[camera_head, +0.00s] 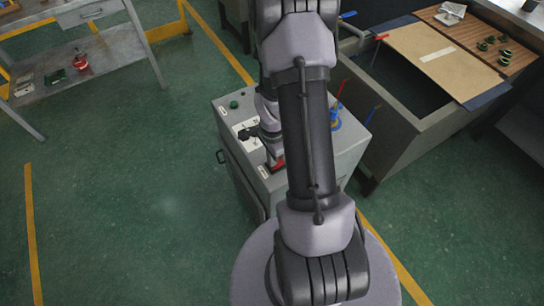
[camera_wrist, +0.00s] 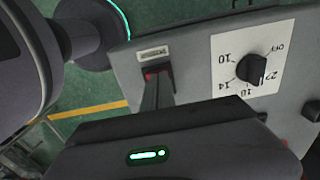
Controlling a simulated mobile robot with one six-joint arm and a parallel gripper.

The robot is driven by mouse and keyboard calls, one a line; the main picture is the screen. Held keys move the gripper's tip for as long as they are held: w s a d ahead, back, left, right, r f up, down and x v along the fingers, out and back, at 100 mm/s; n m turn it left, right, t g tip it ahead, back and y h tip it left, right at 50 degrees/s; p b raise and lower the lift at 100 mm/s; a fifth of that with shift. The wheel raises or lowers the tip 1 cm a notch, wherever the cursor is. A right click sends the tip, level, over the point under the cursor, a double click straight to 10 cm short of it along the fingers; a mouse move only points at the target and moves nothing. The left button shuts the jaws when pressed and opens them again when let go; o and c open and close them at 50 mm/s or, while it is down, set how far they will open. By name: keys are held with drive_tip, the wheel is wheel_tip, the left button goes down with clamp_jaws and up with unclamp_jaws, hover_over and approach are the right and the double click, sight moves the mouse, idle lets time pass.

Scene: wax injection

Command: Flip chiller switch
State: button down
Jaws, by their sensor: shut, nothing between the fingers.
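The chiller is a grey box (camera_head: 345,150) in the middle of the head view, partly hidden by my arm. Its red switch (camera_head: 277,165) shows at the near left of its top, right by my gripper (camera_head: 271,153). In the wrist view the red switch (camera_wrist: 152,72) sits under a small white label (camera_wrist: 152,53). My gripper (camera_wrist: 156,82) is shut and empty, with its fingertips at the switch and covering much of it. I cannot tell whether they touch it, or which way the switch is set.
A black dial (camera_wrist: 252,69) on a white numbered plate (camera_wrist: 225,47) lies right of the switch in the wrist view. A green button (camera_head: 234,104) is on the chiller's far left corner. A grey tank (camera_head: 420,125) stands at right, a workbench (camera_head: 110,65) at left. Green floor between is clear.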

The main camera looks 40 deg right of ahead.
drive_tip(key=shift+f, duration=0.1)
drive_tip(key=shift+a+f+b, duration=0.15)
drive_tip(key=shift+f+b, duration=0.1)
drive_tip(key=shift+b, duration=0.15)
drive_tip(key=shift+s+r, duration=0.1)
drive_tip(key=shift+s, duration=0.05)
drive_tip(key=shift+s+d+r, duration=0.1)
drive_tip(key=shift+d+r, duration=0.05)
drive_tip(key=shift+d, duration=0.65)
wheel_tip(320, 180, up, 14)
drive_tip(key=p, duration=0.7)
